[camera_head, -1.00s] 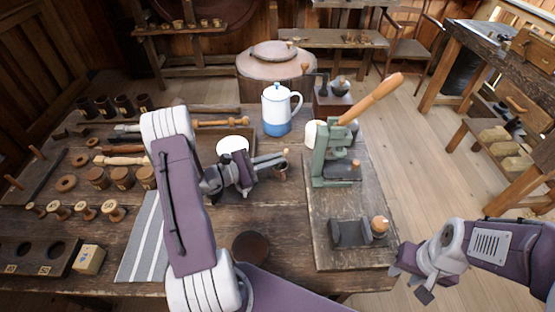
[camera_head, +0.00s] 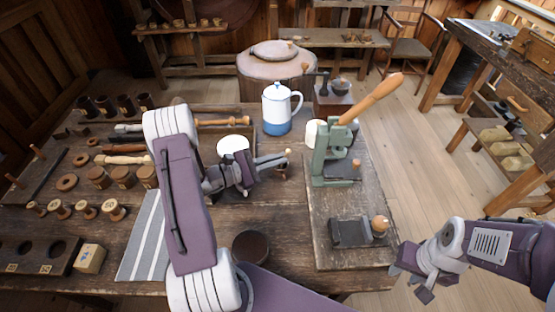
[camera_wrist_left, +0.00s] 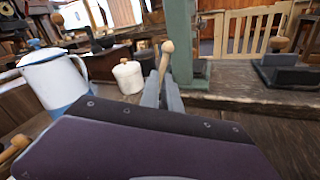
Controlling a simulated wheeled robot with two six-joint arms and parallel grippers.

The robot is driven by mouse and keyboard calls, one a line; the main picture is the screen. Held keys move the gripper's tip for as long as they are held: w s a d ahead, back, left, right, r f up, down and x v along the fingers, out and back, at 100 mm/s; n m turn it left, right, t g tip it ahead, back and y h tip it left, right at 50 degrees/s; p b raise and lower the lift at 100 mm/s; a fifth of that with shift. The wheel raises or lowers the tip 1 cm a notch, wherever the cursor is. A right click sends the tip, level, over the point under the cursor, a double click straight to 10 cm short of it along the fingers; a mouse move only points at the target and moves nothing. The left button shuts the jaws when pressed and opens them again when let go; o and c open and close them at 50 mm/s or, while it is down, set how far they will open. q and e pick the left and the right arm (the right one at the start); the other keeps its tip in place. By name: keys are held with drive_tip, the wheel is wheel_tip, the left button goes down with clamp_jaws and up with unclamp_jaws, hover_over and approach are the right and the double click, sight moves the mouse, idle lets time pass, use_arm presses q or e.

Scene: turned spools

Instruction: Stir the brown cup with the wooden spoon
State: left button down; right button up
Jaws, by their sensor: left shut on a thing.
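My left gripper (camera_head: 274,162) is at the middle of the workbench, shut on the wooden spoon (camera_head: 288,152). Only the spoon's rounded top end shows above the fingers; it also stands upright between them in the left wrist view (camera_wrist_left: 167,48). Its lower part is hidden. A small brown cup (camera_head: 283,174) shows in part just below the fingers, mostly covered by the gripper. I cannot tell whether the spoon is inside it. My right gripper (camera_head: 412,284) hangs off the bench's right front side, away from the objects; its finger opening is unclear.
A blue-and-white pitcher (camera_head: 277,109) and a white lidded jar (camera_wrist_left: 128,76) stand behind the gripper. A green lever press (camera_head: 330,155) stands close to its right. A dark round container (camera_head: 250,246) is in front, beside a striped cloth (camera_head: 143,240). Spools fill the left side.

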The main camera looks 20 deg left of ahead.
drive_tip(key=shift+r+p, duration=1.7)
drive_tip(key=shift+r, duration=0.05)
wheel_tip(320, 180, up, 4)
drive_tip(key=p, duration=0.4)
